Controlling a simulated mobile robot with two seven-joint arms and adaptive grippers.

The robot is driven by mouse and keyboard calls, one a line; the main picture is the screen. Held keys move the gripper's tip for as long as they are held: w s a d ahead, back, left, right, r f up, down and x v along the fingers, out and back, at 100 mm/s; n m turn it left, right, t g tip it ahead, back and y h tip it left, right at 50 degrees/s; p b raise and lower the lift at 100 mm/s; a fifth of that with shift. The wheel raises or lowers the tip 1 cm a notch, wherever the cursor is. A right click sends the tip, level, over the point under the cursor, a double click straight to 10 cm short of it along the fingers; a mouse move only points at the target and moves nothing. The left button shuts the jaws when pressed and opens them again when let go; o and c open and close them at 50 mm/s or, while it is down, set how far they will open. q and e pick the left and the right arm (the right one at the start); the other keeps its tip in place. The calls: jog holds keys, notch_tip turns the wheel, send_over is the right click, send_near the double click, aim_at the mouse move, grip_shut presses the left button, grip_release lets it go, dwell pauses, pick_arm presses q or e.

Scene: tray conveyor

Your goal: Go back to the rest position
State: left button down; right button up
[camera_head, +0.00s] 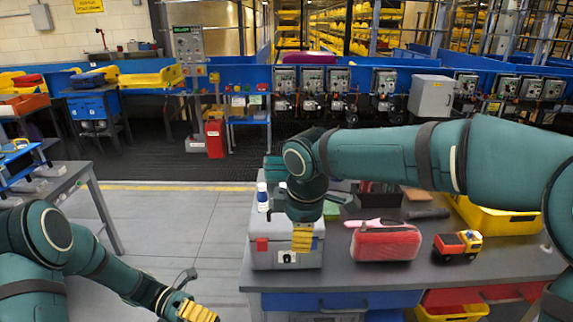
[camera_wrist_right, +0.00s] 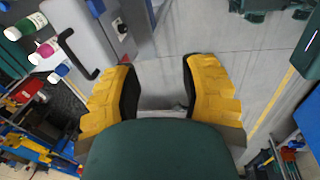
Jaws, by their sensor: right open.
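My right arm reaches in from the right in the head view. Its gripper (camera_head: 303,237) points down in front of the grey box (camera_head: 268,263) at the table's left end. In the right wrist view the two yellow fingers of this gripper (camera_wrist_right: 158,68) are wide apart. Nothing is held between them, and grey floor shows there. My left gripper (camera_head: 194,308) is at the bottom edge of the head view, left of the table. Its yellow finger pad shows, but the rest is cut off, so its opening is unclear.
The table (camera_head: 470,271) also bears a red case (camera_head: 386,243), a toy truck (camera_head: 457,246) and a yellow bin (camera_head: 505,221). Open floor (camera_head: 165,225) lies left of the table. Another table (camera_head: 62,183) stands far left.

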jog(key=s+f+m+g+y, duration=0.3)
jog(key=f+m, duration=0.5)
jog(key=f, duration=1.5)
pick_arm(q)
jog(key=s+d+f+m+t+y, duration=0.3)
jog(key=f+m+y, duration=0.2)
jog(key=m, duration=0.8)
jog(key=s+d+f+m+t+y, duration=0.3)
jog(key=f+m+y, duration=0.3)
jog(key=f+m, duration=0.5)
jog(key=m, duration=0.3)
jog(key=shift+s+d+f+t+y, duration=0.25)
jog(key=shift+f+t+y, duration=0.05)
jog(key=shift+t, duration=0.1)
pick_arm(e)
jog(key=s+d+f+m+t, duration=0.2)
jog(key=s+d+f+m, duration=0.5)
jog(key=s+f+m, duration=0.4)
notch_tip(320, 180, down, 2)
jog(key=shift+s+d+t, duration=0.15)
jog(key=shift+s+t, duration=0.2)
jog(key=shift+t, duration=0.05)
